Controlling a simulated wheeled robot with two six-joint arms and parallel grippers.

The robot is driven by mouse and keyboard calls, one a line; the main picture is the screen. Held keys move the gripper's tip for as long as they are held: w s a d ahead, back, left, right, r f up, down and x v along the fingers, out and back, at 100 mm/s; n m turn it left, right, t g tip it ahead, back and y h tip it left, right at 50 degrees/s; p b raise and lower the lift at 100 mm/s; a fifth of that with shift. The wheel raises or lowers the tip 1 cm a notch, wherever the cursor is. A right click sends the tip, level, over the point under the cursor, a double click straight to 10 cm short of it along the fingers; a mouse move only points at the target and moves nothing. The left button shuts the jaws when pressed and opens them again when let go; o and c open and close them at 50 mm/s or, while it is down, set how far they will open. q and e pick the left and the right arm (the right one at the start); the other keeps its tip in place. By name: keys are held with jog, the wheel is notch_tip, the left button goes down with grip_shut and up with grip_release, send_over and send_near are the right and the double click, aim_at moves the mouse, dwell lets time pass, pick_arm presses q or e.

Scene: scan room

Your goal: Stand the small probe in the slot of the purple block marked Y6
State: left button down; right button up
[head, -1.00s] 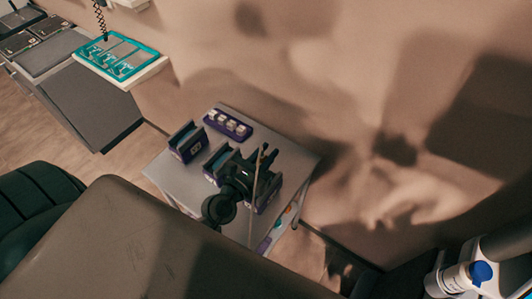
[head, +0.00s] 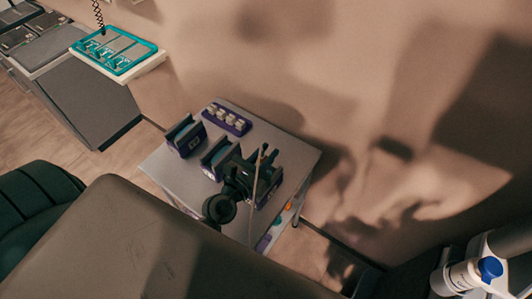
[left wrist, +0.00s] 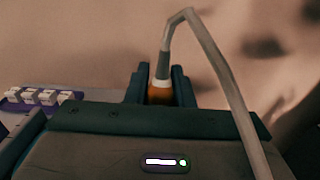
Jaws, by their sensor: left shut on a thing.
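My left gripper (head: 260,165) is over the small table in the head view, shut on the small probe. In the left wrist view the probe (left wrist: 160,92) is upright between the dark fingers, with an orange body, a grey neck and a pale cable that bends over to the right. Its lower end is hidden behind my gripper. Purple blocks with dark upright slot walls stand in a row: one at the left (head: 187,138), one in the middle (head: 212,160), and one at the right (head: 276,180) partly behind my gripper. Their labels are too small to read, so I cannot tell which is Y6.
A purple holder (head: 227,119) with several pale pieces lies at the table's back edge, near the wall. The grey tabletop (head: 165,168) is free at the left. A teal tray (head: 115,52) is farther left.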

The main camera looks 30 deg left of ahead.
pick_arm(q)
jog(key=shift+f+b, duration=0.35)
jog(key=shift+f, duration=0.05)
dwell(0.4)
jog(key=c, duration=1.2)
grip_release()
jog(key=shift+o, duration=0.2)
jog(key=s+b, duration=0.1)
jog(key=s, duration=0.2)
jog(key=s+a+b, duration=0.1)
jog(key=s, duration=0.2)
jog(key=s+b, duration=0.2)
jog(key=s, duration=0.1)
jog(key=shift+s+a+f, duration=0.1)
jog(key=shift+a+f, duration=0.05)
jog(key=shift+f, duration=0.05)
jog(key=shift+s+a+r+b, duration=0.1)
jog(key=shift+s+r+b, duration=0.1)
jog(key=shift+s, duration=0.2)
jog(key=shift+s+r+b, duration=0.1)
jog(key=shift+s+b, duration=0.1)
jog(key=shift+s, duration=0.15)
jog(key=shift+f, duration=0.1)
